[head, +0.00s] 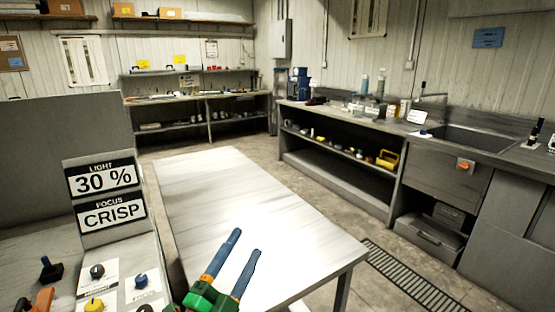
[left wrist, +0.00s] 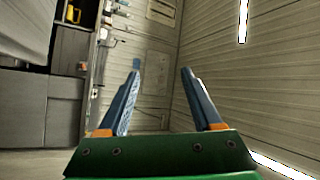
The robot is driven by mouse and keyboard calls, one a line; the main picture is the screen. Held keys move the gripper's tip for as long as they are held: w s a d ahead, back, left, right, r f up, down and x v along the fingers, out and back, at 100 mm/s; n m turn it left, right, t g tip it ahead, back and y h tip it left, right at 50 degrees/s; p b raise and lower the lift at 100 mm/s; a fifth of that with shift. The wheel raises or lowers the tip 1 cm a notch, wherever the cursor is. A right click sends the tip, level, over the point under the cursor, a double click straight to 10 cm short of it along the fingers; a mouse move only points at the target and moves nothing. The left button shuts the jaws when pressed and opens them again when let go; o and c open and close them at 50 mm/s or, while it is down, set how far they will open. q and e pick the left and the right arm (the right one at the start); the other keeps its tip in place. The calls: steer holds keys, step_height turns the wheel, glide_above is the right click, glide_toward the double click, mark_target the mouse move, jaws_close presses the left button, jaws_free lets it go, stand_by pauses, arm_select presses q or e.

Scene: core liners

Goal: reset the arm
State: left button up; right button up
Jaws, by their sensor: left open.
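My left gripper (head: 236,262) shows at the bottom middle of the head view, in front of the near end of the table. It has a green body, orange bands and two blue fingers. In the left wrist view the two fingers (left wrist: 159,85) stand apart with nothing between them, so it is open and empty. My right gripper is in neither view.
A bare pale table (head: 230,195) fills the middle. At the left stands a panel with signs (head: 100,180) and several knobs (head: 141,281). A counter with a sink (head: 470,138) runs along the right. A floor grate (head: 415,280) lies between; shelves (head: 195,95) stand at the back.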

arm_select(q)
steer(key=s+a+f+n+g+y, duration=0.4)
steer(key=a+f+n+y, duration=0.15)
steer(key=f, duration=0.35)
steer(key=s+a+f+n+g+y, duration=0.45)
steer(key=f+n, duration=0.25)
steer(key=f, duration=0.3)
steer(key=s+f+n+g+h, duration=0.1)
steer(key=s+f+n+g, duration=0.1)
steer(key=s+f+g, duration=0.45)
steer(key=s+f+n+g, duration=0.1)
steer(key=s+f, duration=0.2)
steer(key=s, duration=0.7)
step_height(320, 180, down, 15)
steer(key=s+g, duration=0.1)
steer(key=s+a+f+g, duration=0.1)
steer(key=s+a+f, duration=0.1)
steer(key=s+f, duration=0.9)
steer(key=shift+s+a+f+g, duration=0.3)
steer(key=shift+s+g, duration=0.1)
steer(key=shift+s, duration=0.55)
